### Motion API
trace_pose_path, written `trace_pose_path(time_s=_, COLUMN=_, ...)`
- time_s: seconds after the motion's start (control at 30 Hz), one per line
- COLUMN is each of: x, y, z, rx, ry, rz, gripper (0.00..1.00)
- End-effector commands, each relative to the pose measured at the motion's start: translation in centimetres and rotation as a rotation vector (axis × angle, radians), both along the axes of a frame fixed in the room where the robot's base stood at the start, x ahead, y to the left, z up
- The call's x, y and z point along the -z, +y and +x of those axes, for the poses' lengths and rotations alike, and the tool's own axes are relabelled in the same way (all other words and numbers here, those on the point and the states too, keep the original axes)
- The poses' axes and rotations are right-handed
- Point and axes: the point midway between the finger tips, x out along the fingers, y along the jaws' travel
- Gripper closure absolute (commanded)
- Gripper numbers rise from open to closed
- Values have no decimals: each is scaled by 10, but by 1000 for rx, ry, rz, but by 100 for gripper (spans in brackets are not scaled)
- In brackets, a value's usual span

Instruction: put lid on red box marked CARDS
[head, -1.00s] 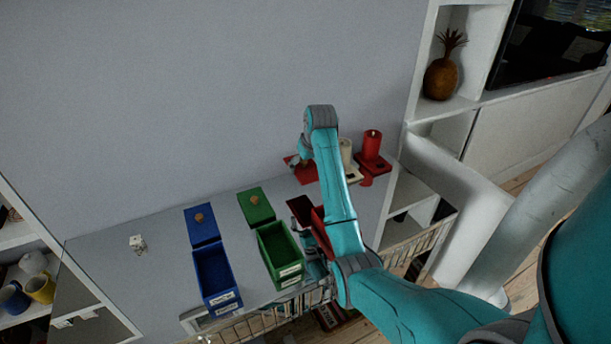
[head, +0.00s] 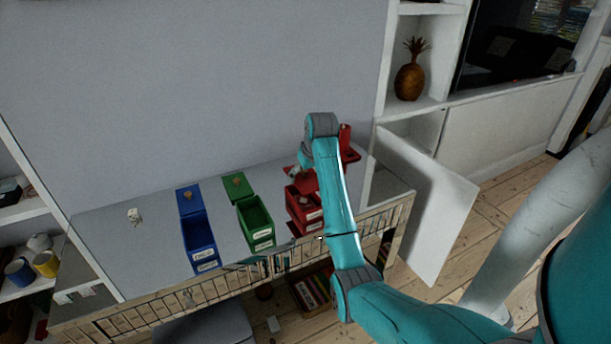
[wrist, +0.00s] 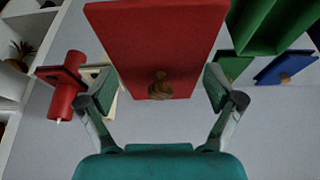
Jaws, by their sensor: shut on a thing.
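The red lid (wrist: 155,40) with a round wooden knob (wrist: 160,86) fills the top middle of the wrist view. My gripper (wrist: 161,88) is shut on it, with one finger at each side edge and the knob between them. In the head view, the gripper (head: 302,172) is partly hidden by my arm, and red of the lid shows beside it. The red box (head: 298,201) stands at the right part of the tabletop, in front of the gripper. My arm covers its right side, and its label is too small to read. The box cannot be made out in the wrist view.
Left of the red box stand an open green box (head: 256,218) and an open blue box (head: 199,238), with the green lid (head: 238,187) and blue lid (head: 190,200) behind them. A red candle (head: 345,136) stands behind my arm. A small white object (head: 134,216) lies far left.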

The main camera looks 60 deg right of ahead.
Motion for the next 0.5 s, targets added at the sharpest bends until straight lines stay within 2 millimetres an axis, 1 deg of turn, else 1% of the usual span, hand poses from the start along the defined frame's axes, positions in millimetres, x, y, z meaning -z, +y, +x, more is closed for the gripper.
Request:
trace_pose_path(time_s=0.33, x=1, y=0, z=0, rx=0, ry=0, rz=0, gripper=40)
trace_pose_path(time_s=0.5, x=9, y=0, z=0, rx=0, ry=1, rz=1, gripper=40)
